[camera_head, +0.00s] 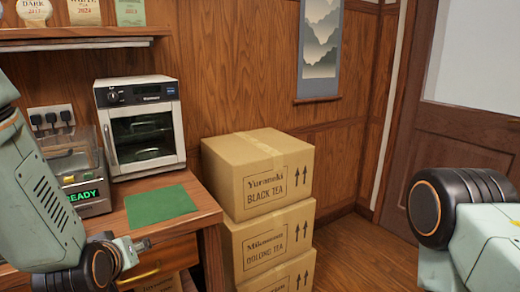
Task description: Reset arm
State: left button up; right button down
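My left arm comes in at the left edge, bent downward in front of the desk. At its end, beyond a dark joint, a small grey part that looks like my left gripper (133,249) shows near the desk's front edge, above a drawer. It is too small to tell whether its fingers are open or shut. I see nothing clearly held in it. My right arm shows at the lower right edge, with a dark round joint and a pale green link. My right gripper is out of view.
A wooden desk (209,206) bears a white oven (143,125), a green mat (159,205) and a device reading "READY" (83,195). Stacked tea cartons (258,172) stand right of the desk. A door (465,150) is at right. Wooden floor (365,255) is clear between cartons and door.

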pick_arm(q)
jog(key=s+d+f+m+g+h, duration=0.25)
jog(key=s+f+m+g, duration=0.3)
jog(key=s+f, duration=1.05)
jog(key=s+f+g, duration=0.2)
jog(key=s+f, duration=0.3)
jog(key=s, duration=0.3)
jog(key=s+d+f+g, duration=0.1)
jog(key=s+f+g, duration=0.2)
jog(key=s+f, duration=0.3)
jog(key=s, duration=0.3)
jog(key=shift+s+d, duration=0.25)
jog(key=shift+y, duration=0.25)
